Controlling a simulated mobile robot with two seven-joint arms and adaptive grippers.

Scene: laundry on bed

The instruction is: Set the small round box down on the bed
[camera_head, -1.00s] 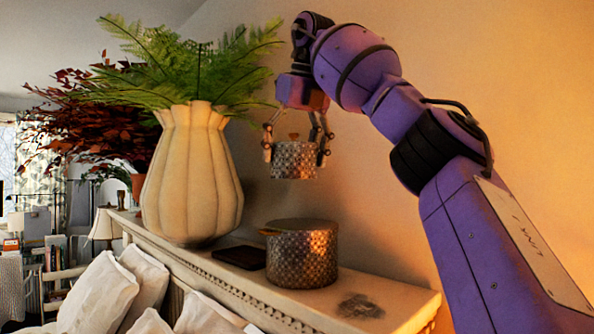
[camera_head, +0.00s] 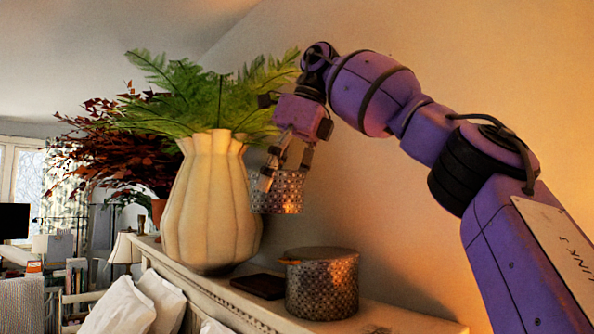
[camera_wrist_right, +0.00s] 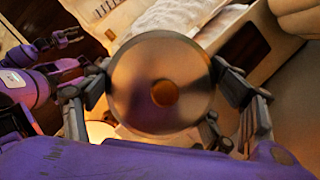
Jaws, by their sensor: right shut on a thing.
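The small round box (camera_head: 278,192), grey-patterned, is held upright in the air by my right gripper (camera_head: 286,168). In the head view it is above the headboard shelf, overlapping the vase's right edge. In the right wrist view the round lid (camera_wrist_right: 140,88) with its brown knob faces the camera between my right fingers. My left gripper (camera_wrist_right: 70,37) shows at the upper left of the right wrist view, fingers apart and empty. The bed shows as white pillows (camera_head: 122,309) in the head view and pale bedding (camera_wrist_right: 178,14) in the right wrist view.
A larger round box (camera_head: 322,285) with the same pattern stands on the headboard shelf (camera_head: 395,318), beside a dark flat object (camera_head: 258,286). A tall cream vase (camera_head: 205,205) with ferns stands to the left. The wall (camera_head: 430,50) is behind.

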